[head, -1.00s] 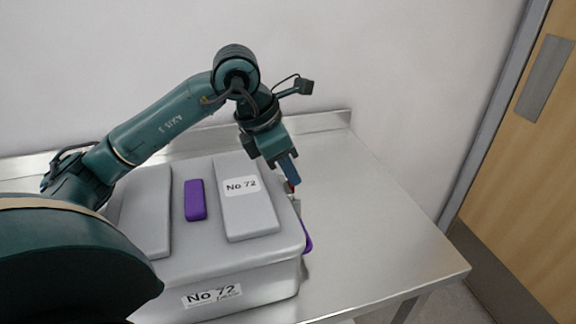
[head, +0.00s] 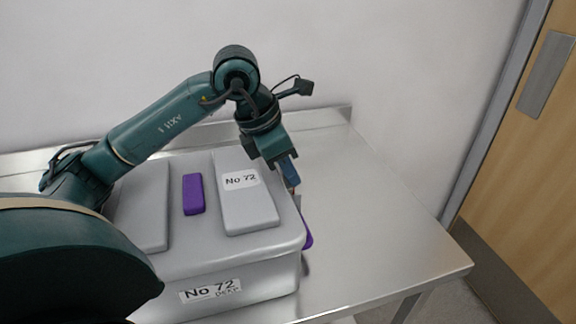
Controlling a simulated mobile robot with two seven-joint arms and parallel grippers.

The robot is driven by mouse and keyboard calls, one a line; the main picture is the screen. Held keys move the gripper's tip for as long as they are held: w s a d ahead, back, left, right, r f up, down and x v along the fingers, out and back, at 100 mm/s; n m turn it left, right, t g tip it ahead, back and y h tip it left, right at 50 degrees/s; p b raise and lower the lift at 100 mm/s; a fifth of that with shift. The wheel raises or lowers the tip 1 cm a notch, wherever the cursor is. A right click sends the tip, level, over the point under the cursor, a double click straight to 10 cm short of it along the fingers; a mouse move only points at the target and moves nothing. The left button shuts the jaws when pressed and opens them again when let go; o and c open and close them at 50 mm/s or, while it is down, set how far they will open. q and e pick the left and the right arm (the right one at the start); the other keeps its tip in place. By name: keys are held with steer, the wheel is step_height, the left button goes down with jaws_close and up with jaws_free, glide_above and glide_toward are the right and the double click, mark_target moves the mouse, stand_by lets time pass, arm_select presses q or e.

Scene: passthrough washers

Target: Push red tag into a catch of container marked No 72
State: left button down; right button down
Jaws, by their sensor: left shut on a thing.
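The grey container marked No 72 (head: 275,262) stands on the steel table, with its lid on. One No 72 label is on its front and another on the lid. A purple catch (head: 307,235) shows at its right side, partly hidden by the lid edge. My left gripper (head: 293,187) points down at the container's right edge, close to the catch side, and is shut. The red tag cannot be made out now; the fingers and the container edge hide that spot. My right gripper is not in view.
A purple handle piece (head: 193,194) lies between two raised grey panels on the lid. The steel table (head: 385,230) is bare to the right of the container. A wall with a low upstand is behind, and a wooden door (head: 525,180) is at the far right.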

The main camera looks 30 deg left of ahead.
arm_select(q)
steer(key=shift+f, duration=0.2)
stand_by(0.4)
steer(key=c, duration=1.2)
jaws_free()
steer(key=shift+c, duration=0.2)
steer(key=o, duration=0.5)
steer(key=shift+r, duration=0.15)
